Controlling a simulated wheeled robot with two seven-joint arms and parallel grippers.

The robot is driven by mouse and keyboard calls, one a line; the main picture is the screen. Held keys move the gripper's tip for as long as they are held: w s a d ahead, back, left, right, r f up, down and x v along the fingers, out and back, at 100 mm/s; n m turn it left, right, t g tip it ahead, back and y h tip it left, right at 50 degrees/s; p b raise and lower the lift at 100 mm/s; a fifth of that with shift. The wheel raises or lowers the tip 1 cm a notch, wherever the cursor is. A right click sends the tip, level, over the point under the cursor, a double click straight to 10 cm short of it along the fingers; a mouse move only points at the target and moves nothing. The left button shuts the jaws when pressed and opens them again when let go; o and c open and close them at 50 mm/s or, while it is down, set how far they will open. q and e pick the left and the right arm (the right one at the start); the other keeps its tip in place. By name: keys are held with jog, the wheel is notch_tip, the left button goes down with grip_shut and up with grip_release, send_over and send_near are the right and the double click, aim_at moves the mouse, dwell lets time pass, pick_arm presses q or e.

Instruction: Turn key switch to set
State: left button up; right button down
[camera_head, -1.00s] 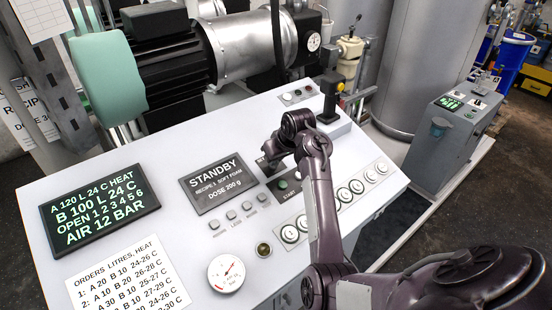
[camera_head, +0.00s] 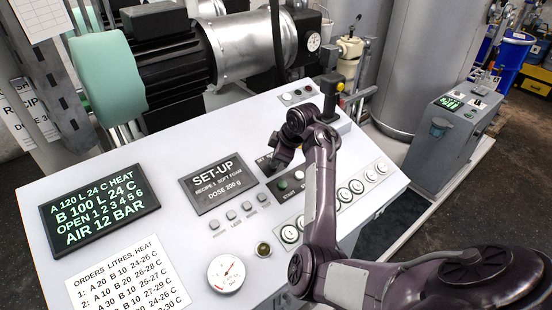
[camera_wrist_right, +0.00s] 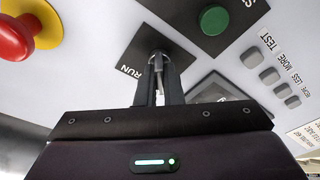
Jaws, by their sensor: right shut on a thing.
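The key switch sits on a black plate (camera_wrist_right: 190,50) marked RUN, in the right wrist view. Its silver key (camera_wrist_right: 158,62) stands between my right gripper's fingers (camera_wrist_right: 159,88), and the gripper is shut on it. In the head view my right gripper (camera_head: 277,164) is down at the switch on the sloping panel, and the wrist hides most of the plate and the key. The small display (camera_head: 218,186) reads SET-UP, recipe 1 soft foam, dose 200 g. My left gripper is not in view.
A red stop knob on a yellow base (camera_wrist_right: 28,32) is close left of the fingers in the wrist view. A green button (camera_wrist_right: 214,20) and several grey buttons (camera_wrist_right: 268,75) lie to the right. A gauge (camera_head: 226,273) and large display (camera_head: 100,213) are farther left on the panel.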

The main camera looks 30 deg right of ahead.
jog(key=shift+n, duration=0.6)
jog(key=c, duration=1.6)
grip_release()
jog(key=shift+o, duration=0.2)
jog(key=b+v, duration=0.2)
jog(key=v, duration=0.5)
jog(key=shift+r, duration=0.35)
